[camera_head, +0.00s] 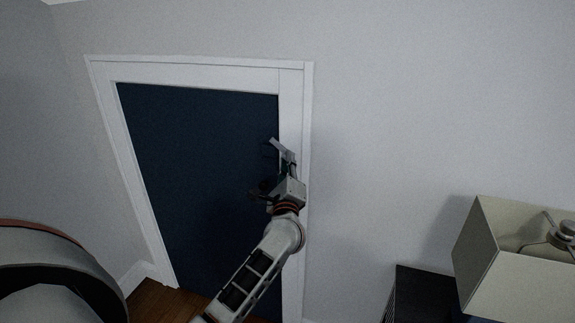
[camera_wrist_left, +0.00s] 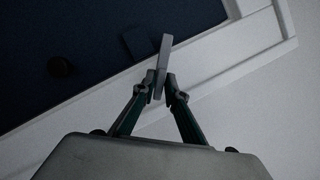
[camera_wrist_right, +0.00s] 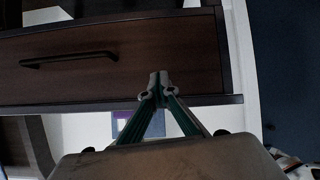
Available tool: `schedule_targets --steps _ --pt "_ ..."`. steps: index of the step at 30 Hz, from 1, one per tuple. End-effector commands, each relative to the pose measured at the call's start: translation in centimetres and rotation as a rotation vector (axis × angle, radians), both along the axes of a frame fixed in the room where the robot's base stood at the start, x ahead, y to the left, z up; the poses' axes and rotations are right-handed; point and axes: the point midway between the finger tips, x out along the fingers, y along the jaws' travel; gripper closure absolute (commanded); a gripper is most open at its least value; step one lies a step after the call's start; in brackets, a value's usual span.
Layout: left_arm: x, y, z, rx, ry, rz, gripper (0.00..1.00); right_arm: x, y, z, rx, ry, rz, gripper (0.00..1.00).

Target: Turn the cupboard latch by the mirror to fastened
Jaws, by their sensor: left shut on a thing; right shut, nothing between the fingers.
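The cupboard door (camera_head: 200,170) is a dark blue panel in a white frame. The latch (camera_head: 279,146) is a small grey bar at the door's right edge, tilted with its upper end to the left in the head view. In the left wrist view the latch (camera_wrist_left: 165,48) stands up between the fingertips. My left gripper (camera_head: 284,160) is shut on it, and its fingers (camera_wrist_left: 161,87) hide the bar's lower part. My right gripper (camera_wrist_right: 158,84) is shut and empty in the right wrist view, in front of a drawer. No mirror shows.
A round dark knob (camera_wrist_left: 60,67) sits on the door near the latch. A lamp with a beige shade (camera_head: 500,260) and a dark cabinet (camera_head: 420,290) stand at the lower right. A brown drawer front (camera_wrist_right: 120,65) with a dark handle is close to my right gripper.

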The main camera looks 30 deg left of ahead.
Motion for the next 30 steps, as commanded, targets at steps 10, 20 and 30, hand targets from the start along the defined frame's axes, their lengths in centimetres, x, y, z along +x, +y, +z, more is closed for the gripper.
schedule_targets --steps 10,20,30 --pt "0.0 0.0 -0.1 -0.318 -0.078 0.0 1.0 -0.3 0.0 -1.7 0.0 0.008 0.0 1.0" --pt "0.0 0.0 -0.2 -0.539 -0.129 0.001 1.0 -0.7 0.0 -3.2 0.0 0.018 0.0 1.0" --pt "0.0 0.0 -0.1 -0.64 -0.152 0.001 1.0 -0.8 0.0 -3.8 0.0 0.022 0.0 1.0"
